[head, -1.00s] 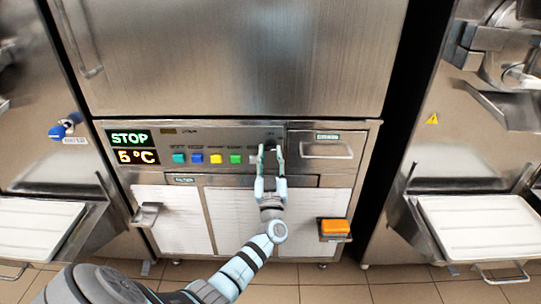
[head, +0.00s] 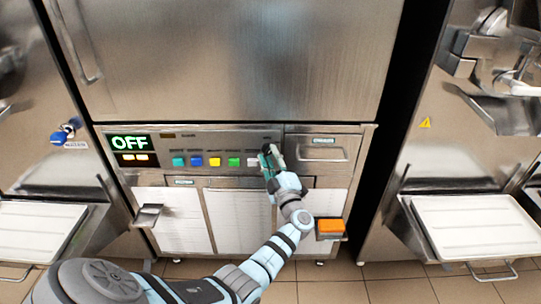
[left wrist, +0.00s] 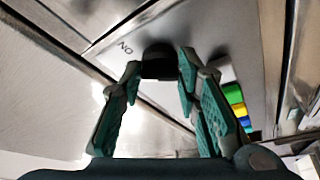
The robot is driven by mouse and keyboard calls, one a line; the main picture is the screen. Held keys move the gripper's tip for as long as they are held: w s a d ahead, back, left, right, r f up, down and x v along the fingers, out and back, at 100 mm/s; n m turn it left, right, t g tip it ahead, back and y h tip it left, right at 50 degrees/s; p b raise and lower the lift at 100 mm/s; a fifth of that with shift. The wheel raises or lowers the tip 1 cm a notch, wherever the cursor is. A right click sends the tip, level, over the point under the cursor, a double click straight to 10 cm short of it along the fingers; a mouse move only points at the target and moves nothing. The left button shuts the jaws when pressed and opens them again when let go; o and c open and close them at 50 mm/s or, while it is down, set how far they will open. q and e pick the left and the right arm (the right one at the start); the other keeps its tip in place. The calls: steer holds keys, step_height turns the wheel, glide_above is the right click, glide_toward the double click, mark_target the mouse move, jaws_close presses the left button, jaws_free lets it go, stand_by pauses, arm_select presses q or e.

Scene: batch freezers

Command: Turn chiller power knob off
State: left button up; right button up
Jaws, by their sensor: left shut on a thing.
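The chiller's black power knob (left wrist: 158,60) shows in the left wrist view, with an "ON" label on the panel beside it. My left gripper (head: 270,155) is at the right part of the control panel (head: 215,139), and it hides the knob in the head view. In the left wrist view my left gripper (left wrist: 160,69) has its fingers on both sides of the knob, shut on it, and is rolled relative to the panel. My right gripper is out of view.
Coloured buttons (head: 215,161) sit in a row left of the gripper. An orange box (head: 331,225) is on a small ledge low at the right. White trays (head: 478,228) stand out from the machines on either side.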

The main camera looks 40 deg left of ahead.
arm_select(q)
steer(key=n, duration=0.1)
steer(key=n+p, duration=0.1)
steer(key=n+g, duration=0.1)
steer(key=shift+d+r+h, duration=0.15)
steer(key=shift+r+h, duration=0.1)
steer(key=shift+h, duration=0.05)
steer(key=shift+w+r+n+g+p, duration=0.1)
steer(key=shift+n+g+p, duration=0.3)
steer(key=shift+n+p, duration=0.65)
steer(key=shift+n+h, duration=0.4)
steer(key=shift+n, duration=0.25)
steer(key=shift+n+g, duration=0.3)
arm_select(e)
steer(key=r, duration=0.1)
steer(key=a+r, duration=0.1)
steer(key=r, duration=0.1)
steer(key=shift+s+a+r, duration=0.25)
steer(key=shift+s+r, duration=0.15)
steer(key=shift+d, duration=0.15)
arm_select(q)
steer(key=o, duration=1.2)
steer(key=shift+c, duration=0.2)
